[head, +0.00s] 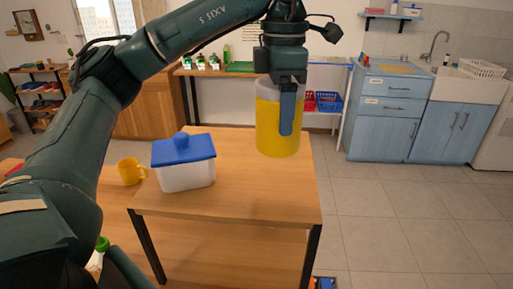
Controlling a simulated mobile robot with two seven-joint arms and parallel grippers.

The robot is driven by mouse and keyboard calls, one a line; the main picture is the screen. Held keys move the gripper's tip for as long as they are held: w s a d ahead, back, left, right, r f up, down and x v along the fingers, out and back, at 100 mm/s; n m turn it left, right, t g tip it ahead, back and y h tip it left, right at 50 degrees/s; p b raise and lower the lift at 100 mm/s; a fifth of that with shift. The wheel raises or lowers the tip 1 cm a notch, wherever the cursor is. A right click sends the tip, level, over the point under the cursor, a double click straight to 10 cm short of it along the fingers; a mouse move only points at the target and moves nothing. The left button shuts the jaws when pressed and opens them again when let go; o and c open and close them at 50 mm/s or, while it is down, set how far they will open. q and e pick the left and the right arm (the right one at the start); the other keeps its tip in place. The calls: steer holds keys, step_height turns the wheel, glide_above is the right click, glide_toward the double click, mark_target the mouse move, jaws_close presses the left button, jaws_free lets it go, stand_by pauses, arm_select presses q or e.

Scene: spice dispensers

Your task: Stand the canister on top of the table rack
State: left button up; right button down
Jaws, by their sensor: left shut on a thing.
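A tall canister (268,128), yellow over most of its height with a pale clear top, is upright at the back right of the wooden table rack (245,203). My left gripper (287,118) comes down from above and is shut on the canister, with one blue finger showing on its near side. The other finger is hidden. The canister's base overlaps the table top in the head view; I cannot tell whether it touches the top or hangs just above it. My right gripper is not in view.
A white box with a blue lid (185,177) and a yellow mug (130,172) stand to the left. The middle and front right of the top are clear. Behind are a counter with a green mat (240,67), red and blue baskets (328,101) and a blue cabinet (385,115).

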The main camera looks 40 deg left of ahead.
arm_select(q)
steer(key=shift+w+f, duration=0.1)
steer(key=shift+w, duration=0.2)
step_height(320, 180, down, 5)
steer(key=shift+s+f+b, duration=0.15)
steer(key=shift+b, duration=0.65)
steer(key=shift+f, duration=2.15)
steer(key=shift+f, duration=0.2)
steer(key=o, duration=1)
steer(key=shift+o, duration=0.2)
step_height(320, 180, up, 12)
steer(key=p, duration=0.2)
steer(key=shift+r, duration=0.2)
